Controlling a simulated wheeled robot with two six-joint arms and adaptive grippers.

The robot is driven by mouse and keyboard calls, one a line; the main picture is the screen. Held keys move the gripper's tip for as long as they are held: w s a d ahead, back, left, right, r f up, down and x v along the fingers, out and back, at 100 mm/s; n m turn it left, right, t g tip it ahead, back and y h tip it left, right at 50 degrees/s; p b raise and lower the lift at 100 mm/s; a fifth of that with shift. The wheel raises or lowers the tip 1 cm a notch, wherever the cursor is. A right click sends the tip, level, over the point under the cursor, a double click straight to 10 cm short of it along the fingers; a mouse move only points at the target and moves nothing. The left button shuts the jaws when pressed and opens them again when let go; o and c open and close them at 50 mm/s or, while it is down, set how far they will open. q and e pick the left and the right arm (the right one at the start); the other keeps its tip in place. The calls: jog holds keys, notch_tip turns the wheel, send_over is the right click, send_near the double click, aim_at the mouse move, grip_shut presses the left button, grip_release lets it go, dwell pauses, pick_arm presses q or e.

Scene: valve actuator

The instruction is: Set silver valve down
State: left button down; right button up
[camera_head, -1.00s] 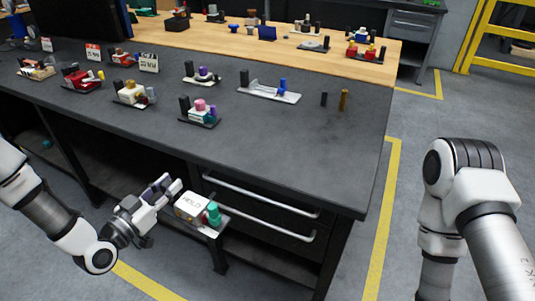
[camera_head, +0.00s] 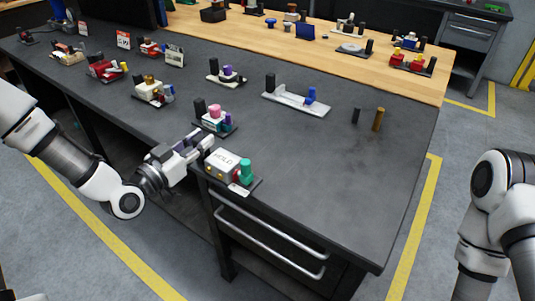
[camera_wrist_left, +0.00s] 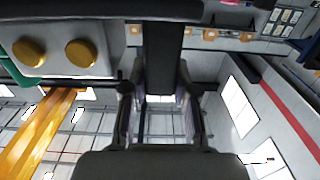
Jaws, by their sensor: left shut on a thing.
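The silver valve (camera_head: 222,166) is a silver-white block marked HOLD, with a teal cylinder and gold knobs, on a dark base plate. In the head view it is at the table's front edge, above the drawer handles. I cannot tell whether it touches the tabletop. My left gripper (camera_head: 203,143) reaches in from the left and is shut on the valve. In the left wrist view, a dark post stands between the fingers (camera_wrist_left: 160,100), and the silver block (camera_wrist_left: 60,40) with two gold knobs is at upper left. My right gripper is out of view.
A similar unit with a pink knob (camera_head: 215,121) stands just behind the valve. A long light-coloured plate with a blue post (camera_head: 296,101) and two small pegs (camera_head: 378,119) stand farther back. The dark tabletop (camera_head: 330,185) is clear to the right. Several other units line the left.

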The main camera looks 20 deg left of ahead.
pick_arm(q)
jog(key=w+d+f, duration=0.1)
jog(key=w+d, duration=0.1)
jog(key=d, duration=0.2)
jog(key=w+d+f+p, duration=0.1)
jog(key=w+d+f, duration=0.1)
jog(key=d, duration=0.2)
jog(key=w+d+f+p, duration=0.1)
jog(key=w+d, duration=0.2)
jog(key=shift+d+f, duration=0.35)
jog(key=shift+d, duration=0.05)
jog(key=shift+f, duration=0.1)
jog(key=shift+s+f, duration=0.1)
jog(key=shift+f, duration=0.05)
jog(key=c, duration=0.9)
grip_release()
